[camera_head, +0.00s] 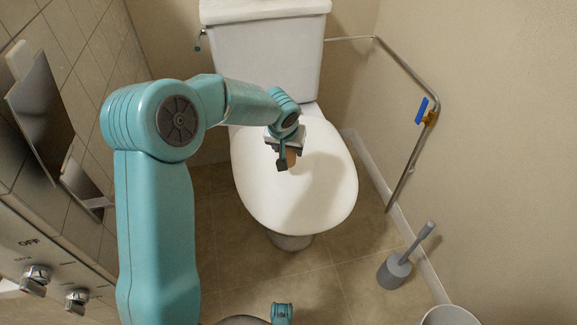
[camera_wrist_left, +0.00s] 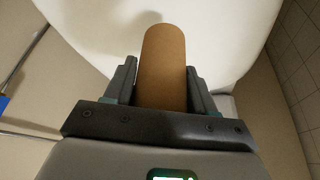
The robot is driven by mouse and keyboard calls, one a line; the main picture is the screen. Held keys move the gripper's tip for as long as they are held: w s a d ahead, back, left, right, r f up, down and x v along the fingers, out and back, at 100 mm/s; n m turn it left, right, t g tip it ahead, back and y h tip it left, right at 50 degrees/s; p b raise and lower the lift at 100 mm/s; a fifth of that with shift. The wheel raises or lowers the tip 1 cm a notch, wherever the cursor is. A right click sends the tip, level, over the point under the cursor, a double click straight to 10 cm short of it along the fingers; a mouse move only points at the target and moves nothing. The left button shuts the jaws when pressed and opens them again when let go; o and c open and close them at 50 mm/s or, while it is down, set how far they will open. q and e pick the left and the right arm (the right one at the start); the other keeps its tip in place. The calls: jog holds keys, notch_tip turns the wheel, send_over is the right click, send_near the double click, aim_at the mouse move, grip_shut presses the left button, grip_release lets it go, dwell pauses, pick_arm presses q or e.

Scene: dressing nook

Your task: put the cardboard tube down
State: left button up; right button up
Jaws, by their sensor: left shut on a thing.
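My left gripper (camera_head: 285,160) reaches over the toilet's closed white lid (camera_head: 322,195) in the head view. It is shut on the cardboard tube (camera_head: 291,157), a small brown piece mostly hidden by the gripper there. In the left wrist view the brown tube (camera_wrist_left: 163,66) stands between the two dark fingers (camera_wrist_left: 162,85) and points away from the wrist, with the white lid (camera_wrist_left: 220,30) behind it. I cannot tell whether the tube touches the lid. My right gripper does not show clearly.
The toilet tank (camera_head: 265,55) stands behind the lid. A metal grab rail (camera_head: 405,170) with a blue item (camera_head: 421,110) is on the right wall. A grey toilet brush (camera_head: 397,268) and a white bin (camera_head: 449,315) stand at lower right. A panel with knobs (camera_head: 36,278) is at left.

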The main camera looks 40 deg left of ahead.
pick_arm(q)
notch_tip(320, 180, down, 6)
jog(key=shift+f+b, duration=0.1)
jog(key=shift+b, duration=1.15)
jog(key=shift+f, duration=0.15)
jog(key=o, duration=1)
